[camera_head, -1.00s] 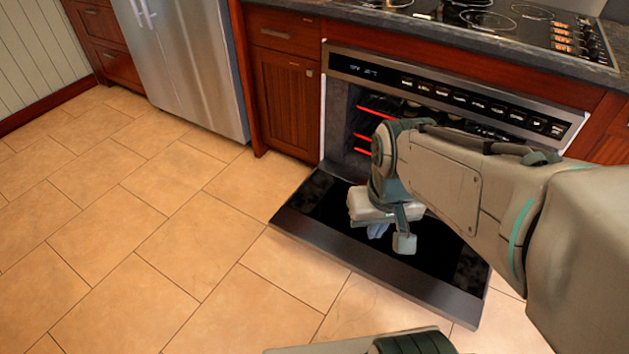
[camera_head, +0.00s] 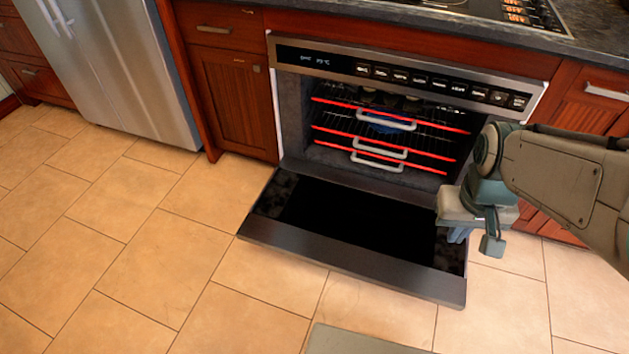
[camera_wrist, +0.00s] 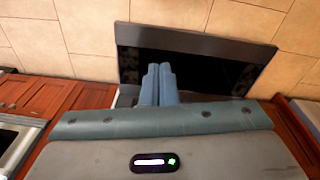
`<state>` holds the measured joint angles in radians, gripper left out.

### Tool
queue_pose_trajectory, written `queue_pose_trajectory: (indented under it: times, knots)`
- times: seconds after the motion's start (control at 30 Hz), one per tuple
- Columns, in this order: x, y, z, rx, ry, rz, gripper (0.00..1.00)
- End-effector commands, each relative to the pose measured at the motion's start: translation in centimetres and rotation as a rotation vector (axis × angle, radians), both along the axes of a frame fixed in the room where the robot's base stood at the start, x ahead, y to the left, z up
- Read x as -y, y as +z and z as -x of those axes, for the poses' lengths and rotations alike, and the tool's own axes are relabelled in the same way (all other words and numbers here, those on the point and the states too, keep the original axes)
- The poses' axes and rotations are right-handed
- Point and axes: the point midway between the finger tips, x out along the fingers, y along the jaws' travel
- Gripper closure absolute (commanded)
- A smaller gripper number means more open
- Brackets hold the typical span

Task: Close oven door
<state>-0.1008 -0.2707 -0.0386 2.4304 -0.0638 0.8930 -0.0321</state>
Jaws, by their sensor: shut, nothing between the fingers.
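The oven door (camera_head: 350,225) is folded down wide open, low above the tile floor, with its dark inner face up. The oven (camera_head: 400,85) stands open above it, with glowing red bars and racks with pale handles inside. My gripper (camera_head: 459,236) is at the right side of the door, near its right edge in the picture. Its two bluish fingers (camera_wrist: 158,68) are together and empty. In the wrist view the dark door (camera_wrist: 215,62) lies behind the fingertips. I cannot tell whether they touch it.
A steel fridge (camera_head: 125,70) stands at the left, with a wooden cabinet (camera_head: 235,100) between it and the oven. A dark countertop (camera_head: 400,22) with a cooktop (camera_head: 470,8) is above. Tiled floor (camera_head: 130,240) is clear at the left and front.

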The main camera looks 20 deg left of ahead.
Motion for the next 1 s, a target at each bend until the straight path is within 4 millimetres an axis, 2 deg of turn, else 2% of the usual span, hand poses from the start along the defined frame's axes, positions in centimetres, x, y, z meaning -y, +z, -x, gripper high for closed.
queue_pose_trajectory:
  times: [0.03,0.27,0.5,0.7,1.0]
  knots:
    - [-0.6,-1.7,-1.2,-0.026,0.053,0.020,1.00]
    - [-3.8,-7.7,-6.8,-0.109,0.301,0.153,1.00]
    - [-8.8,-15.5,-11.6,-0.171,0.581,0.327,1.00]
    - [-13.8,-22.8,-14.4,-0.204,0.829,0.498,1.00]
    - [-22.1,-34.6,-16.0,-0.218,1.228,0.799,1.00]
